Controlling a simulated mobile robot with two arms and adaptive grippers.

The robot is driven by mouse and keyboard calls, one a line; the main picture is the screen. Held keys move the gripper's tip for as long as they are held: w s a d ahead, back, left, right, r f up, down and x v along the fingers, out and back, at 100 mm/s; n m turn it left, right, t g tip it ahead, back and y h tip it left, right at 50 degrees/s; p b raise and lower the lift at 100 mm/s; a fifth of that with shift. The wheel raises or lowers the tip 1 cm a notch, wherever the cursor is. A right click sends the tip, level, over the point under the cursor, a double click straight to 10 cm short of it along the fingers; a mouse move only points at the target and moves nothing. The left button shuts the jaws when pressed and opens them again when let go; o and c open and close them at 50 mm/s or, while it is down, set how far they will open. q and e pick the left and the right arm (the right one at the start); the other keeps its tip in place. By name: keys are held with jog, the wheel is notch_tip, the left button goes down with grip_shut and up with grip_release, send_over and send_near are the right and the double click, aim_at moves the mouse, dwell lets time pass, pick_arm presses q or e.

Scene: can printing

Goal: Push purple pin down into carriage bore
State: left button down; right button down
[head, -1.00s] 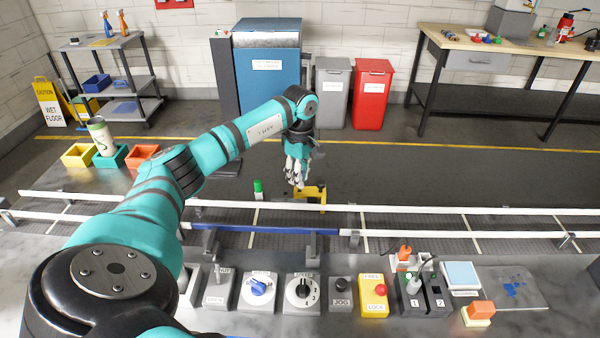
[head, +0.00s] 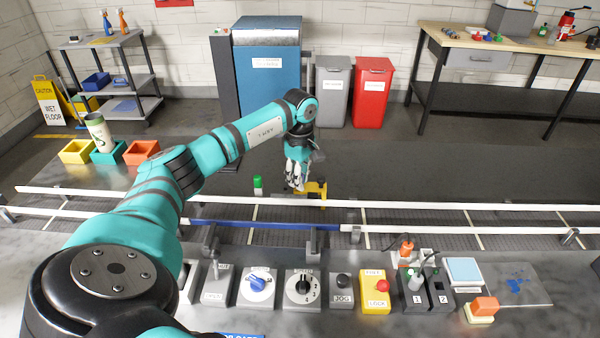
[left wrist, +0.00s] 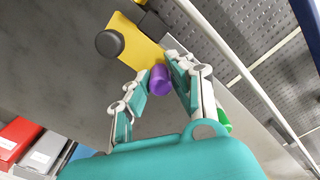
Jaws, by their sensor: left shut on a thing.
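My left gripper (head: 296,186) hangs from the outstretched left arm, fingers down, at the yellow carriage beyond the rails. In the left wrist view its fingers (left wrist: 160,86) are closed on the purple pin (left wrist: 159,80), whose rounded end shows between them. The yellow carriage (left wrist: 137,42), with a dark round knob, lies right behind the pin; it also shows in the head view (head: 316,189). The bore is hidden, so I cannot tell how deep the pin sits. In the head view the fingers hide the pin. My right gripper is not in view.
A green-capped item (head: 258,184) stands left of the carriage. White rails (head: 430,205) cross in front of it. A control panel with a blue knob (head: 257,285) and a yellow lock box (head: 375,290) lies nearer. Coloured bins (head: 141,152) stand at left.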

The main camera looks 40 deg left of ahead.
pick_arm(q)
jog(key=shift+f, duration=0.25)
jog(key=c, duration=1.1)
grip_release()
jog(key=shift+r, duration=0.15)
notch_tip(320, 180, up, 12)
jog(key=shift+f, duration=0.2)
